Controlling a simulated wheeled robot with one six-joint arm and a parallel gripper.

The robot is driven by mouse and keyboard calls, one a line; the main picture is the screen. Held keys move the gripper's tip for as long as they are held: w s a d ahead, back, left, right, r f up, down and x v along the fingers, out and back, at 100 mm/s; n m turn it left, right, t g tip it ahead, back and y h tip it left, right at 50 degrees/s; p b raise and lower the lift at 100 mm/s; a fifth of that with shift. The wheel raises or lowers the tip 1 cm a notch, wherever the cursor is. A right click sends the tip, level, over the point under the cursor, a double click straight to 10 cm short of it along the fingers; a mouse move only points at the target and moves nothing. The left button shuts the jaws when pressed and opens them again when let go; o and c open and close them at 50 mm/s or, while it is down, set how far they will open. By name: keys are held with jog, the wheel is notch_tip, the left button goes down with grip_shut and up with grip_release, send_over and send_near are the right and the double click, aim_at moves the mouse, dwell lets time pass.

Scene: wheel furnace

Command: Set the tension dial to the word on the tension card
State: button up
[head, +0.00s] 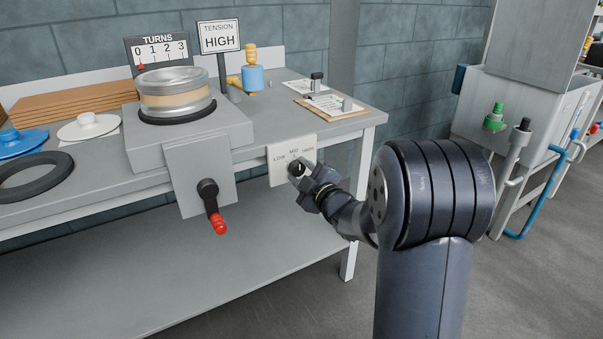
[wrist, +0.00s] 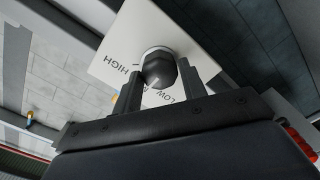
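The tension card (head: 219,37) stands on a post at the back of the bench and reads HIGH. The tension dial's white plate (head: 279,168) hangs at the bench front, marked LOW, MID and HIGH. In the wrist view the dial's dark round knob (wrist: 159,69) sits on the plate (wrist: 116,50), with HIGH to its left and LOW below right. My gripper (head: 301,172) is at the knob. Its two fingers (wrist: 158,80) flank the knob closely and appear shut on it. The fingers partly hide the MID label, and I cannot make out the knob's pointer.
A red-handled crank (head: 213,207) hangs left of the dial, below a round drum (head: 175,92). A turns gauge (head: 159,52) shows its red marker near 0. A clipboard (head: 335,109) lies on the bench above right.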

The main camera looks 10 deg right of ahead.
jog(key=c, duration=0.5)
jog(key=shift+m, duration=0.4)
jog(key=m+p, duration=0.1)
jog(key=m, duration=0.2)
jog(key=shift+r+m+p, duration=0.1)
jog(key=shift+m+p, duration=0.3)
jog(key=m+p, duration=0.1)
jog(key=m, duration=0.4)
jog(key=shift+p, duration=0.4)
jog(key=shift+m, duration=0.3)
jog(key=o, duration=1)
jog(key=shift+c, duration=0.2)
jog(key=shift+s+d, duration=0.1)
